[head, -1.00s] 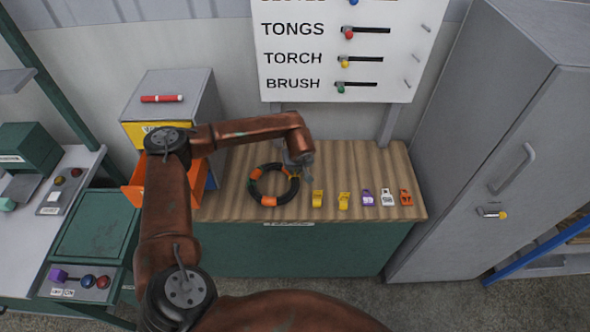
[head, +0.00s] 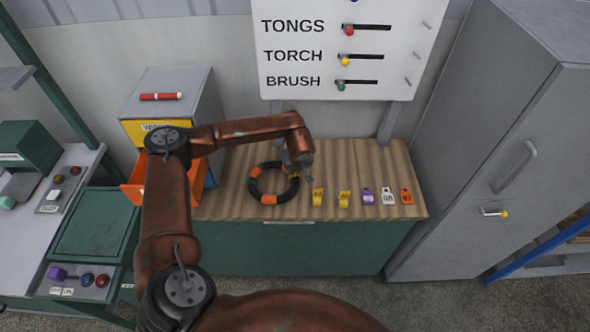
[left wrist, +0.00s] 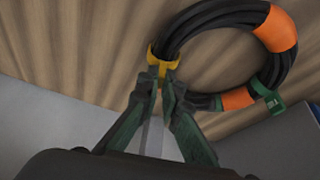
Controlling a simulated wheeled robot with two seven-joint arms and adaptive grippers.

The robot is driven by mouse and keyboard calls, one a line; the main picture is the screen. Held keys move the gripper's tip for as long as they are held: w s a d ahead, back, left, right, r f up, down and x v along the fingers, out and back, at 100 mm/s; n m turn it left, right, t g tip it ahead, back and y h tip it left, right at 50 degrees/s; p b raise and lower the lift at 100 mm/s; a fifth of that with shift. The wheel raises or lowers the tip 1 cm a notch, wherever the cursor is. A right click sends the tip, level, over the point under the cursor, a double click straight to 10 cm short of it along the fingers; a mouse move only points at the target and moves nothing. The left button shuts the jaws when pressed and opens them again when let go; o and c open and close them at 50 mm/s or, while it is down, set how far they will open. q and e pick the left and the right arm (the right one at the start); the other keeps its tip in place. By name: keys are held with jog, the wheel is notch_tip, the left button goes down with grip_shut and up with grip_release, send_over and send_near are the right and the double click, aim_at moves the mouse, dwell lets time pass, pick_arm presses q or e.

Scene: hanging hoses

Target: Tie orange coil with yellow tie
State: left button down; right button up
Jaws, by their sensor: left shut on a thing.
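The coil is a black hose ring with orange bands, lying on the wooden bench top; it shows in the head view (head: 268,199) and the left wrist view (left wrist: 276,31). A yellow tie (left wrist: 153,66) sits at the coil's edge and curves around the hose; I cannot tell whether it is fastened. My left gripper, in the head view (head: 297,170) and the left wrist view (left wrist: 167,84), is shut on the yellow tie at the coil's right side. A green tie (left wrist: 268,96) is on another part of the coil. My right gripper is not in view.
Two yellow ties (head: 317,197) (head: 344,199), a purple one (head: 369,198), a white one (head: 388,197) and an orange one (head: 406,197) stand right of the coil. A grey cabinet (head: 165,100) with an open orange drawer (head: 133,188) is left. The bench's back right is clear.

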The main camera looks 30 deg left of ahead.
pick_arm(q)
jog(key=shift+f, duration=0.2)
jog(key=c, duration=2)
grip_release()
jog(key=shift+c, duration=0.2)
jog(key=v, duration=1.2)
